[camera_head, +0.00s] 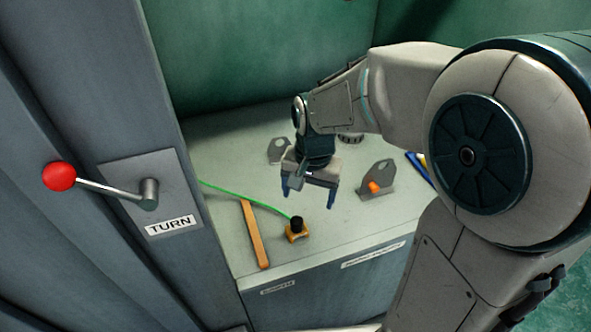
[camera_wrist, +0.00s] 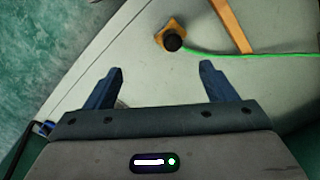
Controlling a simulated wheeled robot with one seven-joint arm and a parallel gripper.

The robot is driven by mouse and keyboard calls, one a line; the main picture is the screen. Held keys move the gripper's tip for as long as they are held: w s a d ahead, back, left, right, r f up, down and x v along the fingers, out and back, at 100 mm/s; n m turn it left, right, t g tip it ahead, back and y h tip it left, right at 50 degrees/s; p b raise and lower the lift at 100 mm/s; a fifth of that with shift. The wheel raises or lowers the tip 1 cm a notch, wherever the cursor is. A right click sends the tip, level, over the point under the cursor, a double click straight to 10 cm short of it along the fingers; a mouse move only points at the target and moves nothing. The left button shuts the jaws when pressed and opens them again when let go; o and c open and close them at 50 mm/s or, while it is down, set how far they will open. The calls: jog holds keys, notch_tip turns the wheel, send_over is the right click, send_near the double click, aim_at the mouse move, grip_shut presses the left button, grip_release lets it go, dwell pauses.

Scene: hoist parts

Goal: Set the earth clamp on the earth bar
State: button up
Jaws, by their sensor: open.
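The earth clamp (camera_head: 297,230) is a yellow-orange piece with a black knob on top and a green cable leading off to the left. It sits on the bench top near the front edge. The copper-coloured earth bar (camera_head: 254,234) lies on the bench to its left, apart from it. My gripper (camera_head: 308,200) is open and empty above the bench, behind the clamp in the head view. In the wrist view the clamp (camera_wrist: 171,37) and part of the bar (camera_wrist: 232,25) show beyond the open fingers (camera_wrist: 157,78). The bar's far end is cut off there.
Two grey bracket plates (camera_head: 377,178) (camera_head: 279,149) stand on the bench, one with an orange part. A red-knobbed lever (camera_head: 100,187) marked TURN is on the left panel. The green cable (camera_head: 240,197) crosses the bench. Blue and yellow items lie at right.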

aim_at(297, 220)
jog(key=shift+m, duration=0.4)
jog(key=f, duration=0.5)
jog(key=w+a+f, duration=0.1)
jog(key=f, duration=0.4)
jog(key=a+f, duration=0.1)
jog(key=f, duration=0.4)
jog(key=shift+w+a, duration=0.2)
jog(key=shift+w, duration=0.1)
jog(key=c, duration=1.1)
jog(key=shift+o, duration=0.2)
jog(key=shift+r+p, duration=2.05)
jog(key=shift+r, duration=0.5)
